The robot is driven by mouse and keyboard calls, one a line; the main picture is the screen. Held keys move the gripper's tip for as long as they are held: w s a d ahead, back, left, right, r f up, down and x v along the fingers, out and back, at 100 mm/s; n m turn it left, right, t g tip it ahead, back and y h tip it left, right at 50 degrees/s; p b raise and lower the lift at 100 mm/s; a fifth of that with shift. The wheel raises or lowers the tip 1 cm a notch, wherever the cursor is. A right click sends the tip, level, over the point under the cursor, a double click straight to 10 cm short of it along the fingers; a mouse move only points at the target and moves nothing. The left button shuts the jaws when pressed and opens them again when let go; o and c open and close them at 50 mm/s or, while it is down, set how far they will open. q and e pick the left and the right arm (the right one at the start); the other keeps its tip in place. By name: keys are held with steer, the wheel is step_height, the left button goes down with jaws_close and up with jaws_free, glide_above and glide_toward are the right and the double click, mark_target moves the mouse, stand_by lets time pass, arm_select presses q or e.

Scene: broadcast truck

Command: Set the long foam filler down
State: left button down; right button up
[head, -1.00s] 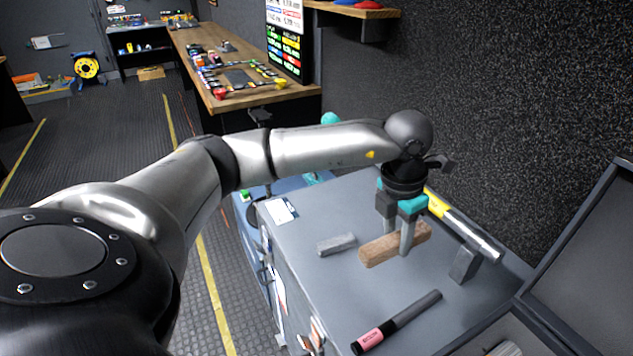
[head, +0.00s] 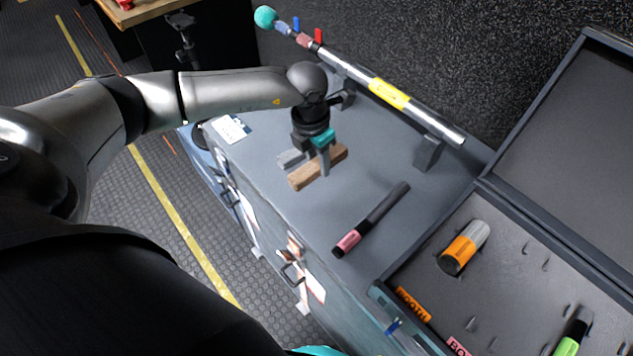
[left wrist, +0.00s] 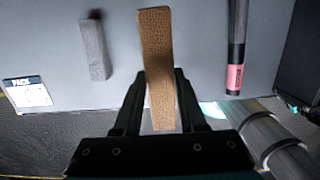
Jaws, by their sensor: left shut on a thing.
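The long foam filler (head: 305,178) is a brown, grainy bar over the grey case top (head: 270,220). My left gripper (head: 317,164) points down and is shut across the bar. In the left wrist view the filler (left wrist: 157,40) runs between the two fingers. I cannot tell whether its underside touches the top. A shorter grey block (head: 290,158) lies beside it, partly hidden by the gripper in the head view; it shows whole in the left wrist view (left wrist: 95,50). My right gripper is not in view.
A black-and-pink marker-like stick (head: 370,220) lies nearby. A silver pole (head: 430,120) with a yellow band rests on grey supports at the back. An open case (head: 510,205) at right holds an orange-and-grey cylinder (head: 463,248). A white card (head: 232,128) lies at left.

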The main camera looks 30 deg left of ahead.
mark_target(314, 164)
arm_select(q)
step_height(314, 164, down, 9)
steer(key=shift+r+b, duration=0.2)
steer(key=shift+b, duration=0.55)
steer(key=shift+f, duration=0.15)
steer(key=shift+c, duration=2.4)
jaws_free()
steer(key=shift+r, duration=0.35)
steer(key=r, duration=0.4)
steer(key=s+r+p, duration=0.1)
steer(key=r, duration=0.2)
steer(key=r+p, duration=0.1)
steer(key=r, duration=0.3)
steer(key=shift+s+a+r, duration=0.15)
steer(key=shift+a+r, duration=0.1)
steer(key=shift+r, duration=0.05)
